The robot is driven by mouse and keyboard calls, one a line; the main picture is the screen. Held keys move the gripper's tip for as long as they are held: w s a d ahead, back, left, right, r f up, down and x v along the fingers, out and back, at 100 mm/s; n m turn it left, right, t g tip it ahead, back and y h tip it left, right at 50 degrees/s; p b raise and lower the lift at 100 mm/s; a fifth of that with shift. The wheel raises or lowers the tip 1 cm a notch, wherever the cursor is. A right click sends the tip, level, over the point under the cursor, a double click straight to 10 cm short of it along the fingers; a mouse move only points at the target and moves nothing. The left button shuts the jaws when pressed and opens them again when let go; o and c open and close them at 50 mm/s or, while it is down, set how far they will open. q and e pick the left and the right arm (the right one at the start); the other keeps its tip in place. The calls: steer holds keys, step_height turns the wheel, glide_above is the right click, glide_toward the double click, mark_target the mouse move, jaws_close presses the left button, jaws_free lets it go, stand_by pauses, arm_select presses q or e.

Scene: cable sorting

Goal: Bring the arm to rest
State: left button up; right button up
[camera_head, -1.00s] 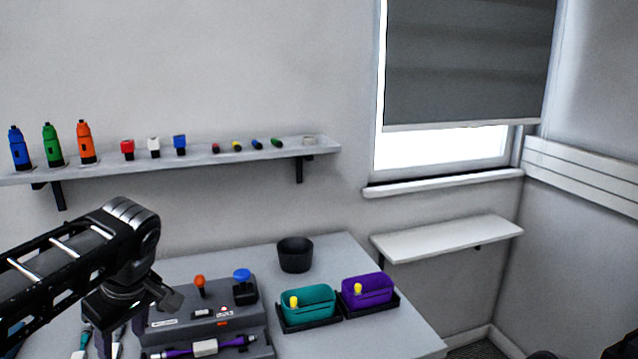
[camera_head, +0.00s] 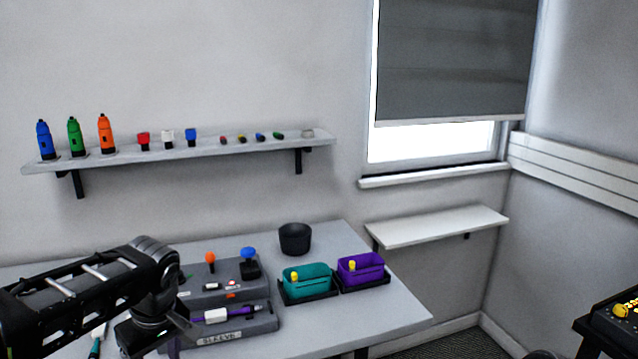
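My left arm comes in from the lower left over the table (camera_head: 395,313). Its gripper (camera_head: 150,350) points down at the bottom edge, beside the left end of the grey sleeve station (camera_head: 262,325). Its fingertips are cut off, so I cannot tell whether it is open or holds anything. A purple cable with a white block (camera_head: 216,315) lies across the station. Part of a cable with a teal end (camera_head: 95,348) shows left of the gripper. My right gripper is not in view.
Teal (camera_head: 307,282) and purple (camera_head: 360,270) bins sit in black trays on the table, with a black cup (camera_head: 295,240) behind. A wall shelf (camera_head: 235,147) holds bottles and small parts. A white side shelf (camera_head: 437,228) is empty. A dark panel with yellow pieces (camera_head: 620,310) stands right.

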arm_select(q)
steer(key=s+d+f+m+h, duration=0.2)
steer(key=d+f, duration=0.3)
steer(key=f, duration=0.3)
steer(key=s+d+f+m+g+h, duration=0.1)
steer(key=d+f+m+h, duration=0.1)
steer(key=d+f, duration=0.5)
steer(key=s+d+f+m+h, duration=0.15)
steer(key=d+f, duration=0.25)
steer(key=f, duration=0.6)
steer(key=s+d+f+m, duration=0.1)
steer(key=s+d+f, duration=0.1)
steer(key=s+f, duration=0.5)
steer(key=s+d+f+m+h+p, duration=0.1)
steer(key=s+d+f+m, duration=0.1)
steer(key=s+f, duration=0.5)
steer(key=s+d, duration=0.1)
steer(key=s, duration=0.2)
steer(key=shift+s+d+f, duration=0.15)
steer(key=shift+s+d, duration=0.05)
steer(key=shift+d, duration=0.15)
